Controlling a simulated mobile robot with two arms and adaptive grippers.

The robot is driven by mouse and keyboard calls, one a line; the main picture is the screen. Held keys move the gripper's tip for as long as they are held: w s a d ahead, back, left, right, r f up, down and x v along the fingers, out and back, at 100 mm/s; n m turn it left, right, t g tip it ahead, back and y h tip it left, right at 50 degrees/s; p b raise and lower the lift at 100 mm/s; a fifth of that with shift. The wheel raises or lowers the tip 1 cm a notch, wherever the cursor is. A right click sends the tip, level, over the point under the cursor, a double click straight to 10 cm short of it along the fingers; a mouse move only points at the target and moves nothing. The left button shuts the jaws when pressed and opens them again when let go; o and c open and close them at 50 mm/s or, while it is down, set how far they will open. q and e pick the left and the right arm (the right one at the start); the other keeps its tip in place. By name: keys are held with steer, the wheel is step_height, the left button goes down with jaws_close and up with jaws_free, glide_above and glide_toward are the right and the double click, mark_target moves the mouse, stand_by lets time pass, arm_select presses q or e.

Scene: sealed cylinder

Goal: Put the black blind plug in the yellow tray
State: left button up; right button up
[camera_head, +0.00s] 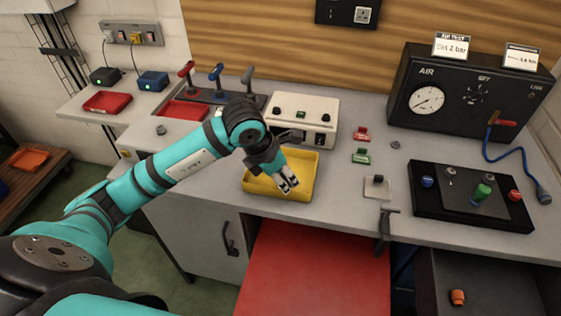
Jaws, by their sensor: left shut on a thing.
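The yellow tray (309,187) sits on the grey bench near its front edge. My left gripper (288,184) reaches down over the tray's right part. It is shut on a small dark thing, most likely the black blind plug; the fingers hide most of it. I cannot tell whether it touches the tray floor. My right gripper is not in view.
A cream box (304,119) stands behind the tray. Red (361,134) and green (361,156) pieces and a small plate (377,188) lie to the right. A black fixture (472,196) and the AIR panel (460,97) are further right.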

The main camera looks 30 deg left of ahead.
arm_select(q)
steer(key=w+a, duration=0.1)
steer(key=w, duration=0.1)
steer(key=w+a+p, duration=0.1)
steer(key=w, duration=0.1)
steer(key=w+a, duration=0.1)
steer(key=w, duration=0.1)
steer(key=shift+a+f+p, duration=0.25)
steer(key=shift+p, duration=0.05)
step_height(320, 180, down, 3)
steer(key=shift+w+a+p, duration=0.1)
steer(key=shift+p, duration=0.75)
steer(key=shift+f, duration=0.3)
steer(key=o, duration=0.6)
steer(key=shift+f, duration=0.15)
steer(key=o, duration=0.4)
steer(key=shift+o, duration=0.2)
